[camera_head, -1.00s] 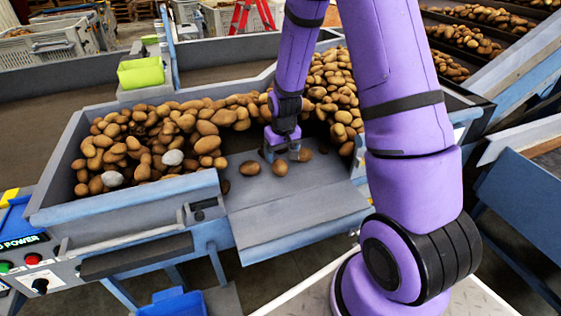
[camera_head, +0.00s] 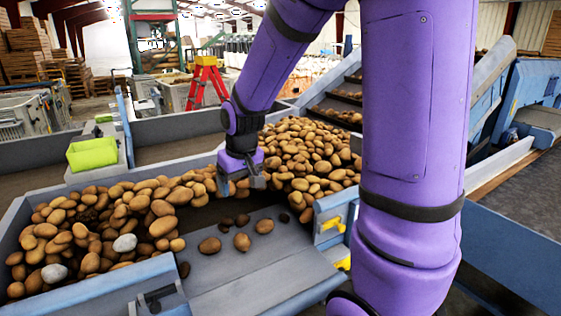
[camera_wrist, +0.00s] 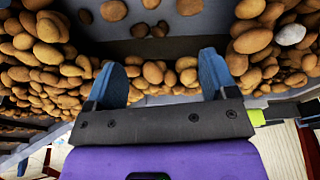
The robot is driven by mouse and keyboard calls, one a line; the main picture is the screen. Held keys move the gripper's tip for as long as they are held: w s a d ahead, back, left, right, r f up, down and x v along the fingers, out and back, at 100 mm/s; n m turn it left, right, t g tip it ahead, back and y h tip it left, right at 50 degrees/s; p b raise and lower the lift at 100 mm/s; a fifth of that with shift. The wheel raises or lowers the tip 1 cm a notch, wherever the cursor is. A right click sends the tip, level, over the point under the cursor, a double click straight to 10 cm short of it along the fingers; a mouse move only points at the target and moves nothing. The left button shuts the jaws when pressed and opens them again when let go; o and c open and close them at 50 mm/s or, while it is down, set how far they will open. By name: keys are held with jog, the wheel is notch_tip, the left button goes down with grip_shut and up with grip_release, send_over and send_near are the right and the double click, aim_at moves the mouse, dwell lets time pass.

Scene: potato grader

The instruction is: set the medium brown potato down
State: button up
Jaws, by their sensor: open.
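Several loose brown potatoes lie on the grey sloping plate (camera_head: 245,275) at the front of the potato bin. Three of them, a left one (camera_head: 209,245), a middle one (camera_head: 242,242) and a right one (camera_head: 264,226), are of similar middling size; I cannot tell for certain which is the medium brown potato. My gripper (camera_head: 241,188) is above and behind them, over the bin near the heap. In the wrist view its two blue fingers (camera_wrist: 163,62) are wide apart with nothing held between them. Loose potatoes (camera_wrist: 113,11) show beyond the fingertips.
Heaped potatoes (camera_head: 310,155) fill the bin's back and sides. Two pale grey lumps (camera_head: 124,243) lie among those on the left. A light green box (camera_head: 92,153) sits on the bin's back-left edge. A yellow latch (camera_head: 333,224) is right of the plate. The plate's front is clear.

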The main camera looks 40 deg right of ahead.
jog(key=s+a+r+t, duration=0.1)
jog(key=s+a+r, duration=0.1)
jog(key=s+r, duration=0.5)
jog(key=s+a+r+t, duration=0.1)
jog(key=s+a+r, duration=0.1)
jog(key=s+r, duration=0.6)
jog(key=shift+s+a+n+t, duration=0.2)
jog(key=shift+s+n+t, duration=0.15)
jog(key=shift+s, duration=2.55)
